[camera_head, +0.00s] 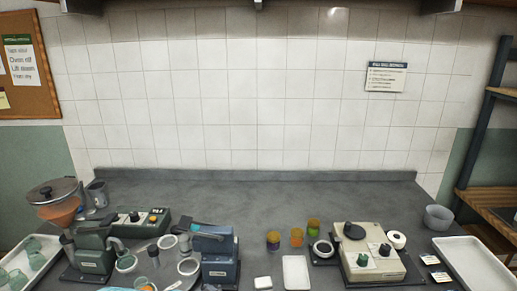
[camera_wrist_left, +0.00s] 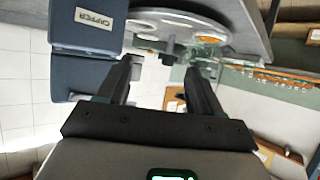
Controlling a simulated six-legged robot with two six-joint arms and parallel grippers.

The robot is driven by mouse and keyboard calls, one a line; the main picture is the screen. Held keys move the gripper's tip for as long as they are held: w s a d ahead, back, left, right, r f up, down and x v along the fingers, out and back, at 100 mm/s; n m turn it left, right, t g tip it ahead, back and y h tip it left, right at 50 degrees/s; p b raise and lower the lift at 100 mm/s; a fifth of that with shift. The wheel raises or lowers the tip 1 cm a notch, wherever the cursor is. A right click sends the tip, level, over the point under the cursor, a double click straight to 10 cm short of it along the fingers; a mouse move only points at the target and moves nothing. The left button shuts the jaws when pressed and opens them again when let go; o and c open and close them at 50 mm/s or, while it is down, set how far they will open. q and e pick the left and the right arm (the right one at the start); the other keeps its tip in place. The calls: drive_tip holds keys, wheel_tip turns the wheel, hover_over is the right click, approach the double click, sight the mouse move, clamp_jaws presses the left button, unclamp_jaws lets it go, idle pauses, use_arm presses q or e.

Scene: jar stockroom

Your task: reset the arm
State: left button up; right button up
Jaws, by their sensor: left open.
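In the left wrist view my left gripper (camera_wrist_left: 163,68) is open, its two dark fingers apart with nothing seen between them. A blue-grey machine marked CAPPER (camera_wrist_left: 90,25) is beside the fingers, to the left in that view. A round grey plate (camera_wrist_left: 215,28) with clear and orange pieces shows beyond the fingertips. I cannot make out my left gripper in the head view. My right gripper is in neither view.
On the grey counter (camera_head: 250,190) stand a blue machine (camera_head: 218,262), a green machine (camera_head: 92,250) with an orange funnel, a beige machine (camera_head: 368,252), and several small coloured jars (camera_head: 297,237). White trays (camera_head: 475,262) sit at both sides. The counter's back middle is clear.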

use_arm(q)
drive_tip(key=s+f+m+g+h, duration=0.35)
drive_tip(key=s+f+h, duration=0.35)
drive_tip(key=s+f, duration=0.5)
drive_tip(key=s+d+f+m+g+h, duration=0.1)
drive_tip(key=s+d+f+g+h, duration=0.15)
drive_tip(key=s, duration=0.65)
drive_tip(key=s+d+f+m+g+h, duration=0.1)
drive_tip(key=s+f+g+h, duration=0.15)
drive_tip(key=s, duration=0.75)
drive_tip(key=shift+g, duration=0.55)
wheel_tip(320, 180, down, 5)
drive_tip(key=b, duration=0.5)
drive_tip(key=shift+d+f, duration=0.15)
drive_tip(key=shift+w, duration=0.1)
